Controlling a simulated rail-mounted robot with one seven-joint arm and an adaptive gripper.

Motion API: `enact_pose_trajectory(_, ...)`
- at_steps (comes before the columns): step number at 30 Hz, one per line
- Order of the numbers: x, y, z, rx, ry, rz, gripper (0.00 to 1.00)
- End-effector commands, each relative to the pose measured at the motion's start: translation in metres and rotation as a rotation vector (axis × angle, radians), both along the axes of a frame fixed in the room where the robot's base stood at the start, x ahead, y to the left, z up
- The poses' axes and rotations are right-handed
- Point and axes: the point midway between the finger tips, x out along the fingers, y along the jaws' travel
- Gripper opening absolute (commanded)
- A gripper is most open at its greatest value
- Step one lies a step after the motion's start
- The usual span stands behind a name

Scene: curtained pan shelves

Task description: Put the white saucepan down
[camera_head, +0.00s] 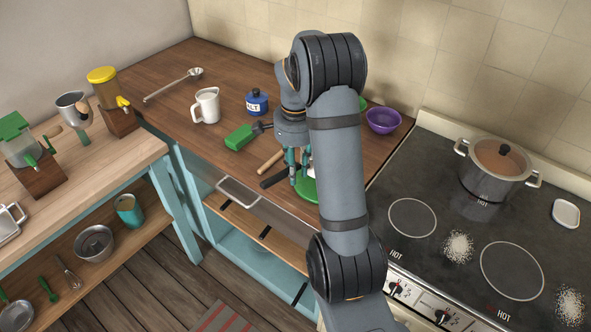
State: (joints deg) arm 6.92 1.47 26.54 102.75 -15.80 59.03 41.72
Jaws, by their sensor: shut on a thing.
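My gripper (298,176) points down over the wooden counter, with teal fingers shut on a dark handle (273,181). A small white patch (311,170) shows just right of the fingers, in line with this handle. It seems to be part of the white saucepan, whose body is mostly hidden behind my arm. A green round thing (306,190) shows just below the fingers, also partly hidden. I cannot tell whether the pan touches the surface under it.
A wooden rod (270,160), green-headed tool (241,137), white mug (206,106), blue salt jar (256,102) and purple bowl (383,121) are on the counter (180,120). The stove (447,219) at right holds a steel pot (493,177); several spots read HOT.

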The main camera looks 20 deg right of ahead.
Motion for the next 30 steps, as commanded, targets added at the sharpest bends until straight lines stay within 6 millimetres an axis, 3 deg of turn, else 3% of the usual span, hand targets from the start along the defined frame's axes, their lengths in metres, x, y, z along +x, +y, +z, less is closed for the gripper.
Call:
enact_pose_trajectory(7,0.001,0.000,-0.002,-0.001,-0.005,0.000,0.00)
enact_pose_trajectory(22,0.001,0.000,-0.047,-0.001,-0.005,0.000,0.00)
enact_pose_trajectory(30,0.001,0.000,-0.049,-0.001,-0.005,-0.001,0.00)
